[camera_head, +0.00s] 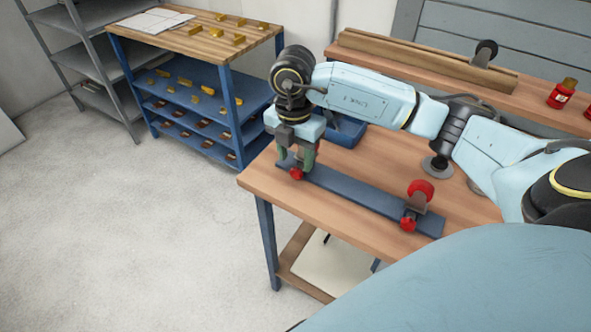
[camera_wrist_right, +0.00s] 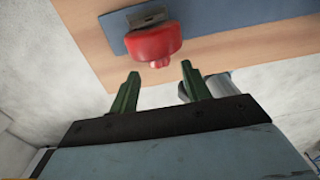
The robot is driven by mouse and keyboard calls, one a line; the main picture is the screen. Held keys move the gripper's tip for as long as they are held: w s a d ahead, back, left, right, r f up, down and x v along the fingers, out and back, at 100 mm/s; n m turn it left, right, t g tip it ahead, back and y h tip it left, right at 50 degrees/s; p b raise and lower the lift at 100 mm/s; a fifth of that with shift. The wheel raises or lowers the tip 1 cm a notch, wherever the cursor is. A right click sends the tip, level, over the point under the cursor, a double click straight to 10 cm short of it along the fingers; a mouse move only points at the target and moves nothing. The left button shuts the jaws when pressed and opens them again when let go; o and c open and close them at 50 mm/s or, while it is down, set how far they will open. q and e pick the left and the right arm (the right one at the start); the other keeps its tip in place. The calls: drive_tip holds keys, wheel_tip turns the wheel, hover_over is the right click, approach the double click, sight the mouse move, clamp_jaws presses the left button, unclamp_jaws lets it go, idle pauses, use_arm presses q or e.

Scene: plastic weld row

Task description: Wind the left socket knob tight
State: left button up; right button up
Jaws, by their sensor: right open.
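The left socket knob (camera_head: 296,173) is red and sits at the left end of a dark blue-grey bar (camera_head: 350,197) on the wooden table. In the right wrist view the knob (camera_wrist_right: 152,42) is a rounded red cap with a small nub. My right gripper (camera_head: 297,162) is at this knob, pointing down in the head view. In the wrist view its two green fingers (camera_wrist_right: 160,68) are apart and empty, with the knob just beyond their tips. Whether they touch it I cannot tell. A second red knob (camera_head: 408,222) is at the bar's right end. My left gripper is out of view.
A red round part on a bracket (camera_head: 420,191) stands near the bar's right end. A blue bin (camera_head: 346,130) sits behind my right arm. Red bottles (camera_head: 561,95) stand at the back right. A blue shelf unit (camera_head: 228,95) with yellow parts stands left of the table.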

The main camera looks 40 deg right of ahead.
sight(296, 170)
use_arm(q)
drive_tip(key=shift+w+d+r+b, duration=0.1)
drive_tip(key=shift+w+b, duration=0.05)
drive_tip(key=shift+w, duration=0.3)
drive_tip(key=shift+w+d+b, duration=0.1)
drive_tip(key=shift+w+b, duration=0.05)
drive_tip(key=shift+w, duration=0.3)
use_arm(e)
drive_tip(key=shift+f, duration=2.05)
drive_tip(key=shift+c, duration=0.5)
drive_tip(key=c, duration=0.9)
